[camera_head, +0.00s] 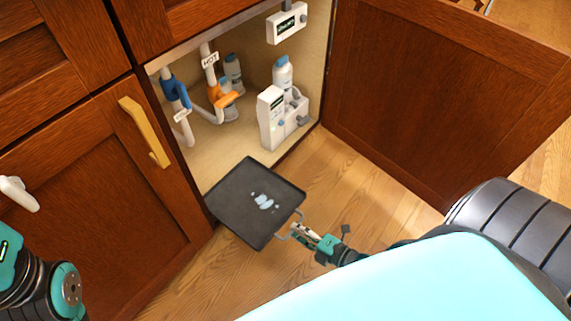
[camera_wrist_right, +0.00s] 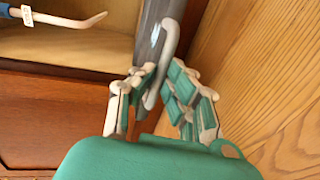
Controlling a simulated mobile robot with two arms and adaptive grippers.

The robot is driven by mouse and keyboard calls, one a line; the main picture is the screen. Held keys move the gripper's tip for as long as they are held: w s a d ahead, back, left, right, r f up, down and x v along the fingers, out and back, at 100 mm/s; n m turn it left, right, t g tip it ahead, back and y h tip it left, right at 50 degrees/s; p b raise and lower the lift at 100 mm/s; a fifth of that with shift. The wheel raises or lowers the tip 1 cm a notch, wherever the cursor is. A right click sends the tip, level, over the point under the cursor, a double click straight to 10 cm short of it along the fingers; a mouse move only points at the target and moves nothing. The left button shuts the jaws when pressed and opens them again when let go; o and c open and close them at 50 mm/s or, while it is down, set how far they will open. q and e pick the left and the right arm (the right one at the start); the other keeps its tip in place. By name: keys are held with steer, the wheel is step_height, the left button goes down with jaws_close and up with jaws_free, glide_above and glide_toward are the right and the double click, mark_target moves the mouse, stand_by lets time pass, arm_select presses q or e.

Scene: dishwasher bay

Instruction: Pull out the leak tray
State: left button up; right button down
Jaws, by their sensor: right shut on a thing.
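The leak tray (camera_head: 230,193) is a flat black square tray with a low rim and a small pale-blue puddle (camera_head: 263,201) on it. It is mostly out in front of the open cabinet, over the wooden floor, with its far edge near the cabinet opening. My right gripper (camera_head: 296,232) is at the tray's near right side, shut on its grey wire handle (camera_head: 281,237). In the right wrist view, the handle (camera_wrist_right: 170,40) runs between the fingers (camera_wrist_right: 160,88), and the dark tray shows beyond. My left arm shows at the lower left, but its gripper fingers are not in view.
The cabinet interior (camera_head: 205,165) holds pipes with blue and orange valves, bottles and a white dispenser unit (camera_head: 271,118). The right cabinet door (camera_head: 430,100) stands open. The left door (camera_head: 90,200) is closed and has a brass handle (camera_head: 145,132). Wooden floor (camera_head: 350,180) is clear right of the tray.

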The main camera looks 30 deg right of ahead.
steer(key=shift+s+d, duration=0.2)
steer(key=shift+s, duration=0.3)
steer(key=c, duration=1.6)
jaws_free()
steer(key=shift+c, duration=0.2)
steer(key=v, duration=1.2)
